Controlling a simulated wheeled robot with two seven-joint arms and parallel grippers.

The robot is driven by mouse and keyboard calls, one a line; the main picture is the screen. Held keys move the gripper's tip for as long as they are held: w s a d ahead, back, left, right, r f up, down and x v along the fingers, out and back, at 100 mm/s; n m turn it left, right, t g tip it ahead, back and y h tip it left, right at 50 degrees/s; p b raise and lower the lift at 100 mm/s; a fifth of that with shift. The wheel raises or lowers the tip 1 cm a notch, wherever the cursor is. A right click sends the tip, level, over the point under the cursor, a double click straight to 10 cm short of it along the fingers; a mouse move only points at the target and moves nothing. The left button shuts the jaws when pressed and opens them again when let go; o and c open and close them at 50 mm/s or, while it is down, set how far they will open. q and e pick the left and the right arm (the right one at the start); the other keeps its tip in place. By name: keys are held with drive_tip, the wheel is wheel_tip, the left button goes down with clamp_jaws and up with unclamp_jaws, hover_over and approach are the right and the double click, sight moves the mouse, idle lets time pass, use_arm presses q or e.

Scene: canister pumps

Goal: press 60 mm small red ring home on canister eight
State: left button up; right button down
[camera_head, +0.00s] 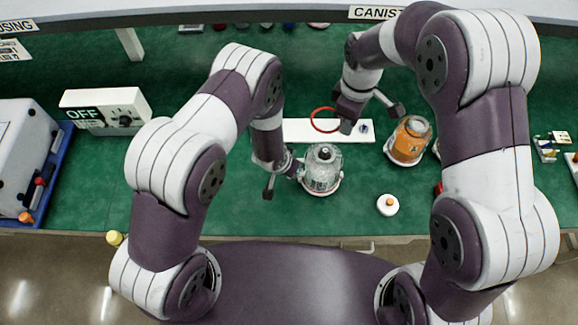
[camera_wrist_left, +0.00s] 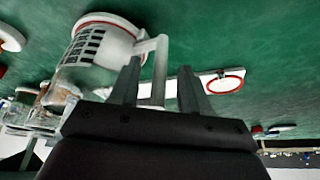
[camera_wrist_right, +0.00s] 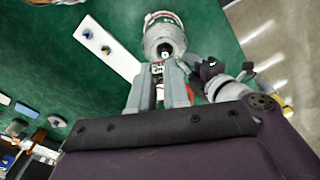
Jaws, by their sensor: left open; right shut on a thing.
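The red ring (camera_head: 324,120) shows at the tips of my right gripper (camera_head: 344,125), which is shut on it, over a white strip in the head view. A clear canister (camera_head: 322,172) with a dark top knob stands upright in front. It is also in the left wrist view (camera_wrist_left: 98,45) and beyond my right fingers in the right wrist view (camera_wrist_right: 163,35). I cannot read its number. My left gripper (camera_head: 284,182) is open beside the canister's left side, near its handle (camera_wrist_left: 160,65). Whether it touches is unclear. The ring is apart from the canister.
The white strip (camera_head: 297,130) lies on the green table behind the canister. An orange-filled canister (camera_head: 408,142) stands to the right. A small white disc (camera_head: 388,205) lies at the front right. A box marked OFF (camera_head: 103,108) stands at the left.

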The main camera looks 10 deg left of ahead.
use_arm(q)
drive_tip(key=shift+x, duration=1.25)
use_arm(e)
drive_tip(key=shift+s+a, duration=0.1)
use_arm(q)
clamp_jaws()
use_arm(e)
drive_tip(key=shift+s+a, duration=0.1)
drive_tip(key=shift+a, duration=0.05)
drive_tip(key=s+a+f+m, duration=0.2)
drive_tip(key=f+m, duration=0.3)
drive_tip(key=m, duration=0.6)
drive_tip(key=shift+s+a, duration=0.25)
drive_tip(key=shift+s, duration=0.35)
